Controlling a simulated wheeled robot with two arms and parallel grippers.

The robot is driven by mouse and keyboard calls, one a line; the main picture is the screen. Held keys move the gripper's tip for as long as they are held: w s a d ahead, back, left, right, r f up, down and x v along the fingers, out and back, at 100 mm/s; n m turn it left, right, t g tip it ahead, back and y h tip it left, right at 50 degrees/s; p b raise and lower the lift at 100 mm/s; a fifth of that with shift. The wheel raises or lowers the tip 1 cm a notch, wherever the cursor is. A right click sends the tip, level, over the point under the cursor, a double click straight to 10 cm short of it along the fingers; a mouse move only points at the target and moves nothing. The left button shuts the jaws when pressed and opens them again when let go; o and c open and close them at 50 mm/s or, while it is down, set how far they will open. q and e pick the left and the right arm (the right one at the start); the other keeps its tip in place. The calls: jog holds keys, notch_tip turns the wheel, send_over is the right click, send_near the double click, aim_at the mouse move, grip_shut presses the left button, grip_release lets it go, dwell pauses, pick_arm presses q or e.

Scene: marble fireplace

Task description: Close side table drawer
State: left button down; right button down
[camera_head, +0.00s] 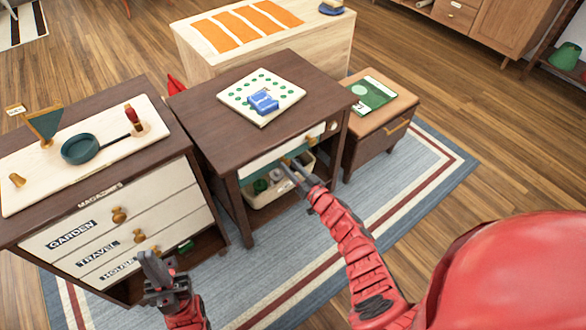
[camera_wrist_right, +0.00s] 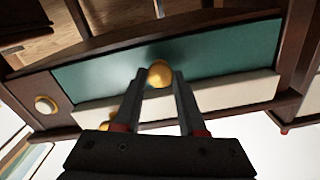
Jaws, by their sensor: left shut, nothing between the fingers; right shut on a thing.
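The side table (camera_head: 215,110) is dark brown and stands in the middle of the head view. Below its top is a drawer (camera_head: 262,163) with a teal front and a cream band along it. In the right wrist view the teal front (camera_wrist_right: 100,70) fills the middle, with a round gold knob (camera_wrist_right: 160,74) on it. My right gripper (camera_head: 290,166) is at the drawer front, its fingers shut on either side of this knob (camera_wrist_right: 158,82). How far the drawer stands out is hard to tell. My left gripper (camera_head: 157,270) is shut and empty, low in front of the left cabinet.
A cabinet (camera_head: 60,215) with labelled drawers stands at left, with a pan (camera_head: 80,149) on top. A board (camera_head: 260,95) with a blue object lies on the side table. A cream bin (camera_head: 262,197) sits below the drawer. A brown stool (camera_head: 385,130) stands at right.

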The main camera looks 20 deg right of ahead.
jog(key=c, duration=0.8)
grip_release()
jog(key=shift+w+r, duration=0.1)
jog(key=shift+r, duration=0.05)
jog(key=shift+c, duration=0.2)
jog(key=o, duration=0.4)
jog(key=shift+w, duration=0.1)
jog(key=shift+c, duration=0.2)
jog(key=shift+s+d, duration=0.15)
jog(key=shift+s, duration=0.4)
jog(key=p+v, duration=0.3)
jog(key=v, duration=1.3)
jog(key=shift+s, duration=0.15)
